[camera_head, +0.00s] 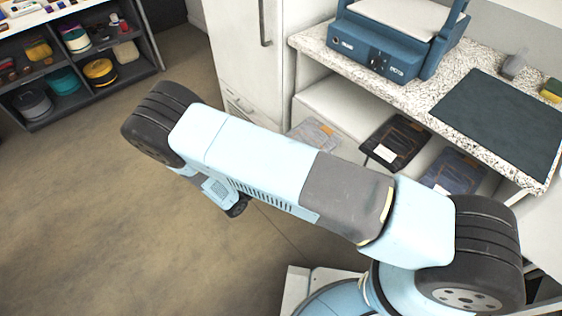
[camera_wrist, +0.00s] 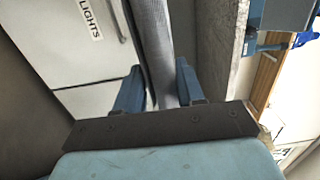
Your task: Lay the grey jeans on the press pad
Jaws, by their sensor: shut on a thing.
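The grey jeans (camera_head: 315,133) show in the head view as a folded light grey bundle with an orange patch, at the left end of the shelf area under the worktop, partly behind my arm. In the wrist view, my gripper (camera_wrist: 160,92) is shut on the grey jeans (camera_wrist: 157,45), which run up between its two blue fingers as a narrow grey strip. My gripper is hidden by the arm in the head view. A flat dark pad (camera_head: 500,118), which looks like the press pad, lies bare on the speckled worktop at the right.
A blue machine (camera_head: 388,45) with a pale top stands left of the pad. Black jeans (camera_head: 397,142) and blue jeans (camera_head: 453,171) lie below the worktop edge. A grey object (camera_head: 514,64) and a yellow-green block (camera_head: 552,90) sit behind the pad. A white cabinet (camera_head: 250,50) stands left.

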